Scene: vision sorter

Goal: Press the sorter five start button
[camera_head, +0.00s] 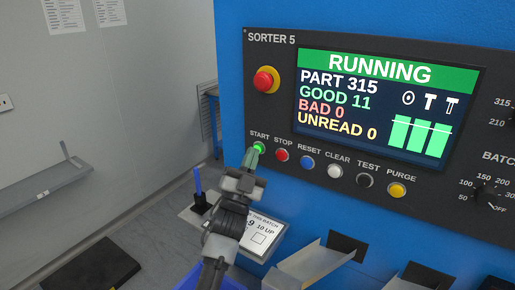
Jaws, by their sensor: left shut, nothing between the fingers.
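The sorter 5 panel (400,205) is dark, on a blue cabinet. Its green start button (260,147) glows at the left end of the button row, under the label START. My left gripper (253,158) is shut and empty, with its fingertips at the lower left edge of the start button. I cannot tell whether they touch it. The screen (385,105) reads RUNNING, part 315, good 11, bad 0, unread 0. My right gripper is not in view.
Red stop (281,155), blue reset (307,163), white clear (335,171), black test (364,180) and yellow purge (397,190) buttons continue the row. A red emergency knob (265,80) sits above. Metal chutes (315,263) stick out below. A grey wall shelf (45,190) is at left.

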